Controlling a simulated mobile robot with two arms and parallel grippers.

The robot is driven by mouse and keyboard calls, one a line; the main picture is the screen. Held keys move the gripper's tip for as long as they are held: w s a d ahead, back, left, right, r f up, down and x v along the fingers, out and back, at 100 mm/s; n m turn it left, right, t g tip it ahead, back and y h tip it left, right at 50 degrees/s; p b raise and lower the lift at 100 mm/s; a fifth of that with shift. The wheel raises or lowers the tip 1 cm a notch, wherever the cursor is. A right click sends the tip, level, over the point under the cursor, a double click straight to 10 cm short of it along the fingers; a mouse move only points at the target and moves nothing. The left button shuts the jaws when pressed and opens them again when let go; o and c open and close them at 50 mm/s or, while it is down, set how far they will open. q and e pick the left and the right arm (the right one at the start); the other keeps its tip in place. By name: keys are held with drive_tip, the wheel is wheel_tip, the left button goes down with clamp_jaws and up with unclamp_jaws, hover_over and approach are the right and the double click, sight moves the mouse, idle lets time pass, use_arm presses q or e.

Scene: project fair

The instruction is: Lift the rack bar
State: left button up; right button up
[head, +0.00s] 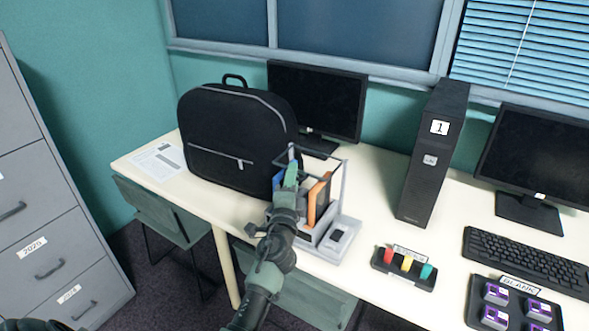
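The grey rack (343,200) stands on the cream table, with a few upright flat items in it, one of them orange (319,199). Its thin grey rack bar (322,152) runs across the top between uprights. My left gripper (291,170) is at the rack's left side, its green fingers close to the left upright, just below the bar's level. I cannot tell whether it touches the rack or whether its fingers are open. My arm hides the rack's lower left part. My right gripper is not in view.
A black backpack (235,135) stands close behind and left of the rack. A monitor (318,100) is behind it. A black computer tower (432,150) stands to the right. A tray with coloured pieces (404,270) lies at the front right. Some table between rack and tower is clear.

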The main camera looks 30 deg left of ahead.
use_arm(q)
drive_tip(key=shift+x, duration=1.5)
clamp_jaws()
drive_tip(key=shift+r, duration=0.3)
